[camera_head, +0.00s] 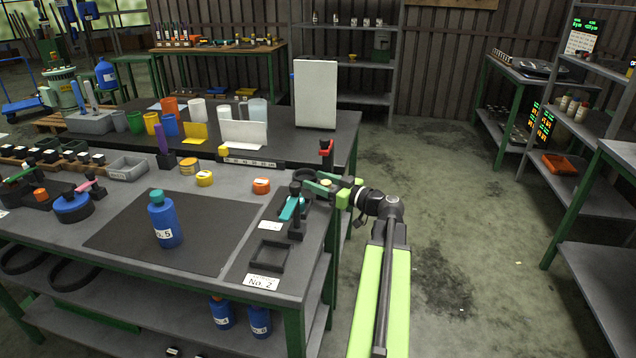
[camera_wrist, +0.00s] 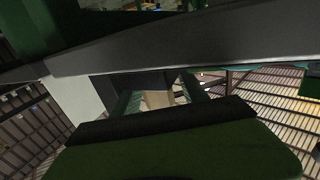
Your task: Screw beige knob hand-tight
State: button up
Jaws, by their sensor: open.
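My gripper (camera_head: 318,187) is at the right edge of the near bench, beside a black upright fixture (camera_head: 296,212) with a teal part (camera_head: 291,208) on it. It is open, with its green fingers pointing left toward the fixture's top. In the wrist view, a small beige patch (camera_wrist: 158,98) shows in the gap behind the dark and green finger parts. It may be the beige knob, but most of it is hidden. I cannot tell whether a finger touches it. In the head view the knob cannot be made out clearly.
A blue bottle with a teal cap (camera_head: 165,222) stands on the dark mat (camera_head: 112,238). A black square frame (camera_head: 267,256) lies at the front right. The floor (camera_head: 455,220) right of the bench is clear.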

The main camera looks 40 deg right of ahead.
jog(key=shift+c, duration=0.2)
grip_shut()
jog(key=shift+s+m+h, duration=0.1)
jog(key=shift+m+h, duration=0.4)
jog(key=shift+h, duration=0.3)
jog(key=shift+d+m+h, duration=0.2)
jog(key=shift+m+h, duration=0.1)
jog(key=shift+h, duration=0.1)
jog(key=shift+o, duration=0.2)
grip_release()
